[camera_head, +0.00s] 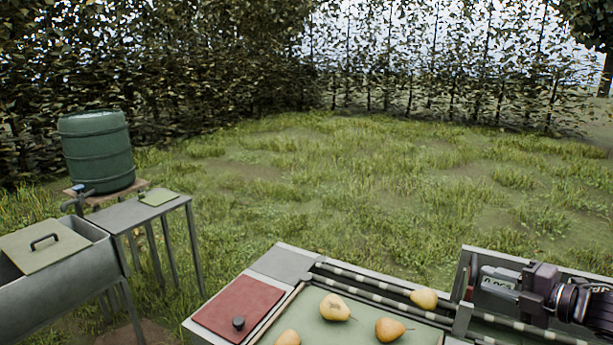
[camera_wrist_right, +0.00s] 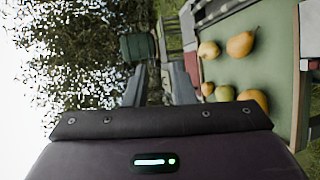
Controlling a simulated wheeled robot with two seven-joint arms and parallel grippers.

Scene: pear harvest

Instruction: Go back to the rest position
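My right gripper (camera_head: 490,284) is at the right edge of the head view, its arm coming in from the right. It points left, in front of the grey-walled part of the bench. In the right wrist view its two grey fingers (camera_wrist_right: 156,88) stand apart with a clear gap and nothing between them. Several yellow pears lie on the green tray (camera_head: 336,334) to the left of this gripper, including one pear (camera_head: 335,307) and a more orange one (camera_head: 389,328). Another pear (camera_head: 424,298) lies by the striped rails. My left gripper is not in view.
The bench has a red panel (camera_head: 238,306) with a dark knob. A grey wall (camera_head: 465,278) rises close to the right gripper, with a partly covered readout. At left are a green barrel (camera_head: 97,151), a metal table and a lidded trough (camera_head: 62,285). Open grass lies beyond the bench.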

